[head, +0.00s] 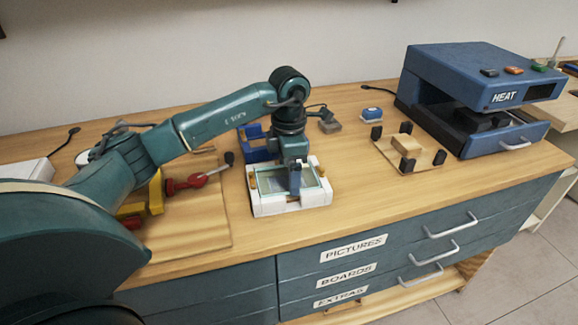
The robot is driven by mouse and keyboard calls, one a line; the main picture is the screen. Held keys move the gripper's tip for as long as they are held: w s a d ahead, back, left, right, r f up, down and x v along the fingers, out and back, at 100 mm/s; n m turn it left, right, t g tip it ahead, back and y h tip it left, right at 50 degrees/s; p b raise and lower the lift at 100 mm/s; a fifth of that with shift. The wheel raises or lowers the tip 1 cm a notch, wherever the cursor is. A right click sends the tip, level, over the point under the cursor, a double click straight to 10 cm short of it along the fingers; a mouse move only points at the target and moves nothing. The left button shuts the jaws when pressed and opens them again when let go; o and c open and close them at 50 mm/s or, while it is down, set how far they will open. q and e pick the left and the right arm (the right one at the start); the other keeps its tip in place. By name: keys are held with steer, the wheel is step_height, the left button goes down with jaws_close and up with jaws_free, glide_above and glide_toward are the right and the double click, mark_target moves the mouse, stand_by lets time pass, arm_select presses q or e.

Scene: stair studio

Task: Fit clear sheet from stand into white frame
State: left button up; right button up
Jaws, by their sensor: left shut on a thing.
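The white frame (291,208) lies on the worktop near the middle of the head view. The clear sheet (272,183) shows as a pale greenish pane within the frame's outline; I cannot tell whether it is seated or just above it. My left gripper (295,190) points down over the frame and is shut on the clear sheet, its fingertips partly hidden against it. A blue stand (254,150) is just behind the frame, partly hidden by my left arm. My right gripper is not in view.
A screwdriver with a red handle (185,184) lies on a wooden board (190,235) at left. A wooden jig with black corner blocks (409,150) and a blue heat press (478,95) stand at right. Labelled drawers are below the front edge.

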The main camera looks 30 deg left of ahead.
arm_select(q)
steer(key=shift+f, duration=0.2)
stand_by(0.7)
steer(key=o, duration=1)
steer(key=shift+c, duration=0.2)
steer(key=shift+r+p, duration=2.8)
steer(key=shift+r, duration=1.25)
steer(key=shift+f, duration=0.1)
